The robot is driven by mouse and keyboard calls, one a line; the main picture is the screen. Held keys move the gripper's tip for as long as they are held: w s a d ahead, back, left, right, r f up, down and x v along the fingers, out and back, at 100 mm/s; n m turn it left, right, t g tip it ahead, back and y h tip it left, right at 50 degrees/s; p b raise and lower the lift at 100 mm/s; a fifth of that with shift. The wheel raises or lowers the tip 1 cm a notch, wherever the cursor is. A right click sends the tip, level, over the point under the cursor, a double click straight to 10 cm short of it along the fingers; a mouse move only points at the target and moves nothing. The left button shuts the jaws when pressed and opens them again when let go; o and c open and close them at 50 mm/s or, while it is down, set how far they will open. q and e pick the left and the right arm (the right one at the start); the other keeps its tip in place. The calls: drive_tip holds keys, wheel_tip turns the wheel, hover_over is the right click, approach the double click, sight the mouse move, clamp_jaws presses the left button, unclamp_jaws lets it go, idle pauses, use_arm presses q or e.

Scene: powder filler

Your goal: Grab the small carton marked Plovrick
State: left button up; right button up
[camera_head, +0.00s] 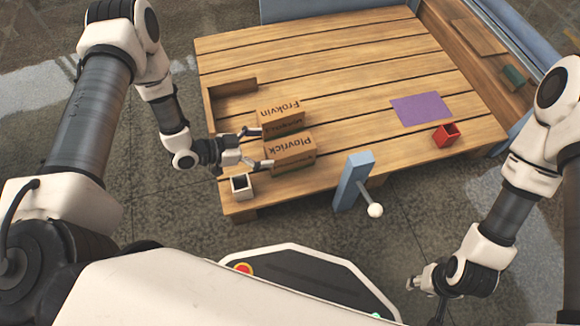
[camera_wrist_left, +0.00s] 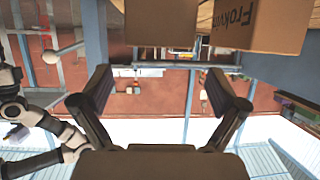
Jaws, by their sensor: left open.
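The small carton marked Plovrick (camera_head: 290,149) is a brown box on the wooden table, near its front left. A similar carton marked Frokvin (camera_head: 281,111) stands right behind it. My left gripper (camera_head: 262,148) is open and empty at the left ends of the two cartons, one finger near each; whether either finger touches is unclear. In the left wrist view the open fingers (camera_wrist_left: 164,88) are apart with nothing between them. The Frokvin carton (camera_wrist_left: 262,24) is at the top right there, and a plain carton face (camera_wrist_left: 160,22) is beside it. My right gripper (camera_head: 425,294) is low at the right, off the table.
A small white open box (camera_head: 241,187) stands at the table's front left corner, near my left gripper. A wooden corner ledge (camera_head: 232,88) lies behind. A blue post with a white-knobbed lever (camera_head: 352,181) is at the front edge. A purple mat (camera_head: 422,108) and red box (camera_head: 446,135) are right.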

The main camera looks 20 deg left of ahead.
sight(285, 147)
use_arm(q)
drive_tip(key=b+x, duration=0.2)
drive_tip(key=x, duration=0.1)
drive_tip(key=f+b+x, duration=0.1)
drive_tip(key=b+x, duration=0.1)
drive_tip(key=x, duration=0.1)
drive_tip(key=shift+d+f, duration=0.15)
drive_tip(key=shift+w+d, duration=0.3)
drive_tip(key=c, duration=1.7)
